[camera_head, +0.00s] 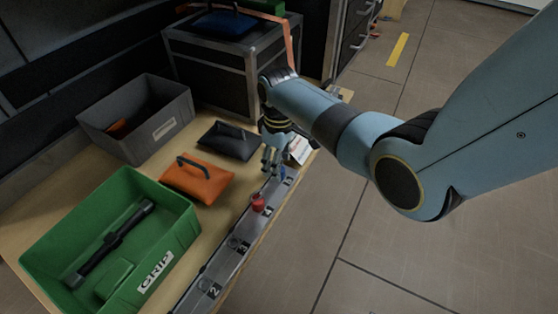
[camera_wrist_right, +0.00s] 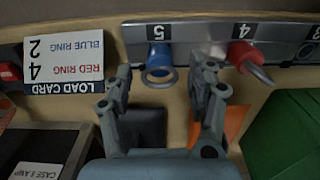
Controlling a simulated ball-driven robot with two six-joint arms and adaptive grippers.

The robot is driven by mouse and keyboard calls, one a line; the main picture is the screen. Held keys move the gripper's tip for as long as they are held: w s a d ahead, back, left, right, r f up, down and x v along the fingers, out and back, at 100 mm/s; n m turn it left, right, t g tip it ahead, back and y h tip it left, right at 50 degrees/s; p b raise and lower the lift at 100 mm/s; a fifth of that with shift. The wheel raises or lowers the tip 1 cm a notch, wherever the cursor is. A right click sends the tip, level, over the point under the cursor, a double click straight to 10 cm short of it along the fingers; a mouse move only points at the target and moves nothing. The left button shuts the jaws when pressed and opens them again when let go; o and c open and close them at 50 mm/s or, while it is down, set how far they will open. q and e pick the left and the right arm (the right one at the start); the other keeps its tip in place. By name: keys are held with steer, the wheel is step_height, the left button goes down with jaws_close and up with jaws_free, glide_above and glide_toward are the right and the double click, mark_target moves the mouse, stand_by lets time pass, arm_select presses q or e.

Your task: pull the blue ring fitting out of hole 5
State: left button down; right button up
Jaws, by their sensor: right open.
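The blue ring fitting (camera_wrist_right: 158,55) sits in hole 5 of the grey numbered rail (camera_wrist_right: 205,42), its ring facing my right gripper. In the head view a bit of the blue fitting (camera_head: 282,173) shows beside my fingers. My right gripper (camera_wrist_right: 161,78) is open, with one finger on each side of the ring and nothing held; I cannot tell whether either finger touches it. In the head view my right gripper (camera_head: 273,157) is low over the far end of the rail. A red ring fitting (camera_wrist_right: 245,60) sits in hole 4, close to one finger. My left gripper is not in view.
A load card (camera_wrist_right: 64,58) stands beside the rail near hole 5. On the bench are a black pouch (camera_head: 230,141), an orange pouch (camera_head: 197,181), a grey bin (camera_head: 160,150) and a green bin (camera_head: 190,225). Floor is open to the right.

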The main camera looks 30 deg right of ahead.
jaws_close()
